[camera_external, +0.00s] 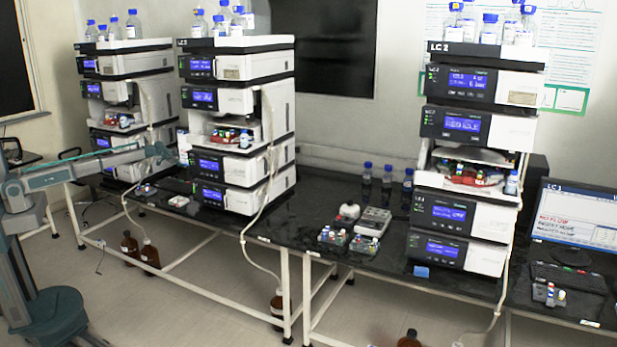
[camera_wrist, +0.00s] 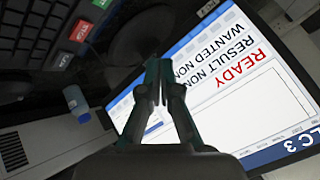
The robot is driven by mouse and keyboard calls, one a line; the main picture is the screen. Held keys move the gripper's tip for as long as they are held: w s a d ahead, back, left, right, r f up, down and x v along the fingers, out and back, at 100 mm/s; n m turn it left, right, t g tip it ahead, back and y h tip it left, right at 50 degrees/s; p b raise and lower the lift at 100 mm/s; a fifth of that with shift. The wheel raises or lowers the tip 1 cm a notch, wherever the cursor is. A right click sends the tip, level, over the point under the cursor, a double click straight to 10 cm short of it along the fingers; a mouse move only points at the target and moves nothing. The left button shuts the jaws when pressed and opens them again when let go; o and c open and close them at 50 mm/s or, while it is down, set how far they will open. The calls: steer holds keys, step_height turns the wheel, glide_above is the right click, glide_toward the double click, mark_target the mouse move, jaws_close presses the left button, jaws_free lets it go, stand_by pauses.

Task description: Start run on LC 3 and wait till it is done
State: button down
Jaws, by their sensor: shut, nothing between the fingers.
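In the wrist view a monitor (camera_wrist: 262,95) labelled LC 3 shows red READY, with RESULT NONE and WANTED NONE above a blank plot box. A dark keyboard (camera_wrist: 30,35) lies at the upper left, with a green key (camera_wrist: 103,3) and a red key (camera_wrist: 82,31); their legends are too small to read. My gripper (camera_wrist: 158,68) is shut and empty, its fingertips overlapping the screen's edge in the picture. I cannot tell whether it touches anything. In the external view my gripper (camera_external: 168,152) is between the far-left stack (camera_external: 125,60) and the middle stack (camera_external: 236,70).
A small blue-capped bottle (camera_wrist: 75,97) is beside the keyboard in the wrist view. Solvent bottles (camera_external: 225,20) top the stacks. The right stack (camera_external: 475,120) and a second monitor (camera_external: 577,215) stand on the right bench. Brown bottles (camera_external: 150,253) stand on the floor.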

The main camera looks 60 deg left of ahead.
mark_target(181, 181)
steer(key=shift+f, duration=0.15)
steer(key=shift+f+b, duration=1.75)
steer(key=shift+f, duration=2.55)
steer(key=shift+f, duration=0.1)
steer(key=shift+f+b, duration=0.3)
steer(key=shift+f+b, duration=0.3)
steer(key=shift+f, duration=0.15)
steer(key=shift+r, duration=0.2)
steer(key=shift+r+p, duration=0.3)
steer(key=shift+r, duration=0.4)
steer(key=shift+r, duration=0.1)
steer(key=shift+r+p, duration=0.9)
steer(key=shift+r, duration=1.45)
